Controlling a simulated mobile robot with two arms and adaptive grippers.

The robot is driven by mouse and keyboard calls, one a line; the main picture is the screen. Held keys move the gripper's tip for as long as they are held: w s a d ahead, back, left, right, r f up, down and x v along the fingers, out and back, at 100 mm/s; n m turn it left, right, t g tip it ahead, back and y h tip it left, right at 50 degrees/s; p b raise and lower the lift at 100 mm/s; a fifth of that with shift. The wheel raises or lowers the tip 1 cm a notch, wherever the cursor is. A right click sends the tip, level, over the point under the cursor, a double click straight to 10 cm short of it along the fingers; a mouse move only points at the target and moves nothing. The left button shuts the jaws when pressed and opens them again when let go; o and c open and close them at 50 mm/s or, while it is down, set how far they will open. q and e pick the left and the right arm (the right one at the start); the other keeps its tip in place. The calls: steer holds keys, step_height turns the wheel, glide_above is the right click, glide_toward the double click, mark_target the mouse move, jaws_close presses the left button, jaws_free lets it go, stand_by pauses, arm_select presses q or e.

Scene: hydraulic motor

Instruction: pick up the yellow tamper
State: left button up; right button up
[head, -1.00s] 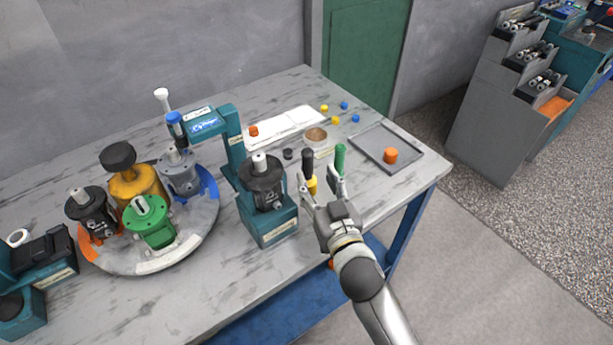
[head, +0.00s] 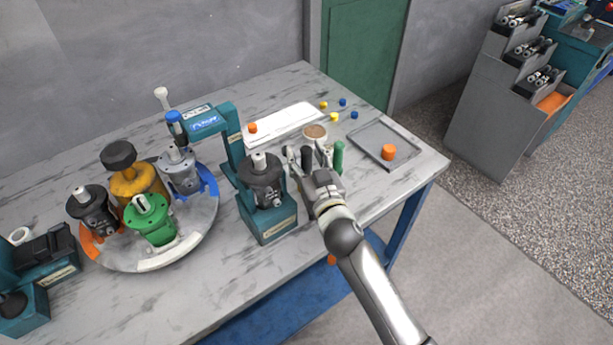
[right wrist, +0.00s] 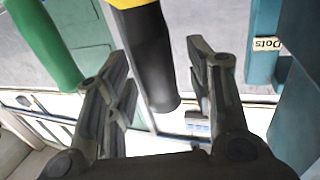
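The yellow tamper shows a black handle (head: 307,159) in the head view; its yellow part is hidden there by my right gripper. In the right wrist view the black handle (right wrist: 152,62) hangs between the two fingers, with a bit of yellow at the top edge. My right gripper (head: 307,152) is open around the handle, with gaps visible on both sides in the right wrist view (right wrist: 159,52). My left gripper is not in view.
A green handle (head: 338,157) stands close right of my right gripper. A teal stand with a dark motor (head: 266,180) is close on the left. A grey tray (head: 366,137) with an orange cap (head: 388,152) lies right. A round plate (head: 155,262) with several motors is further left.

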steer(key=c, duration=0.9)
steer(key=shift+r, duration=0.1)
jaws_close()
